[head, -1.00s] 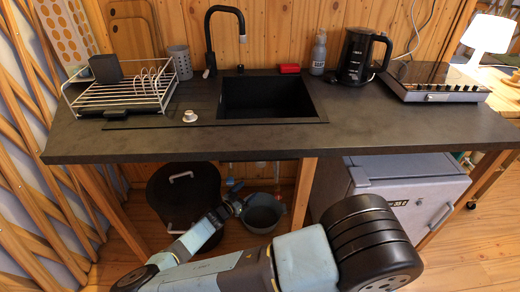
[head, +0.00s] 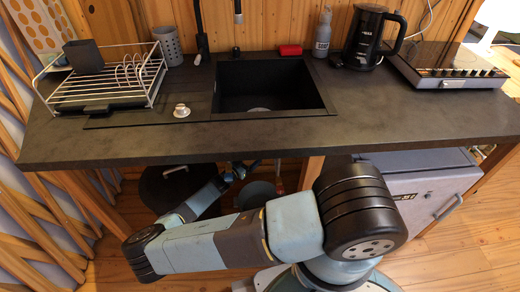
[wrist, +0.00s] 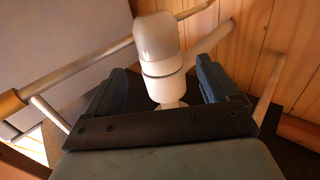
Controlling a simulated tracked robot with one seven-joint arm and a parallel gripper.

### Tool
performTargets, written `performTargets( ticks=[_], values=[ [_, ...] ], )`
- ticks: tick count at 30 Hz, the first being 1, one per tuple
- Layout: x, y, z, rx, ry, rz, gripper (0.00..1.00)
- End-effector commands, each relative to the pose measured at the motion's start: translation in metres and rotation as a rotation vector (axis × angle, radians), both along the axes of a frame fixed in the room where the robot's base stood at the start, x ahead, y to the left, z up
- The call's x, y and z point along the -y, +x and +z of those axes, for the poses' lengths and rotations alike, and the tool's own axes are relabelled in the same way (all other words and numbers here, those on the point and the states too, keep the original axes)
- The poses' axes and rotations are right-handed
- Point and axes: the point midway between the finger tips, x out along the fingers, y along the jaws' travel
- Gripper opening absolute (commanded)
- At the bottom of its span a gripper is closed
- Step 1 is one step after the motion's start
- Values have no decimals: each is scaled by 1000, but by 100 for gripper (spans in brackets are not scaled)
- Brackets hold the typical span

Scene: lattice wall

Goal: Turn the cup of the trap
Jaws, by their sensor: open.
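The trap's white cup (wrist: 158,45) shows in the wrist view, rounded at one end, with a ring seam and a narrower white neck beyond. White pipes run past on both sides. My gripper (wrist: 163,78) is open, its two blue-grey fingers on either side of the cup's lower part in the picture. Small gaps show between cup and fingers, so I see no clear contact. In the head view my gripper (head: 238,172) is under the counter below the sink (head: 268,85), small and partly hidden. The trap cannot be made out there.
The dark counter (head: 400,120) overhangs my arm. Under it stand a black lidded bin (head: 165,188), a grey bucket (head: 258,192) partly behind my arm, and a grey fridge (head: 425,185) at right. A wooden wall (wrist: 290,60) is close at right in the wrist view.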

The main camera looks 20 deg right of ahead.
Motion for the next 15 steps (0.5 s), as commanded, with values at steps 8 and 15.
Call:
performTargets(
  ticks=[8,15],
  values=[
    [37,27,0,-1,-1,3,87],
    [56,42,0,-1,0,6,87]
  ],
)
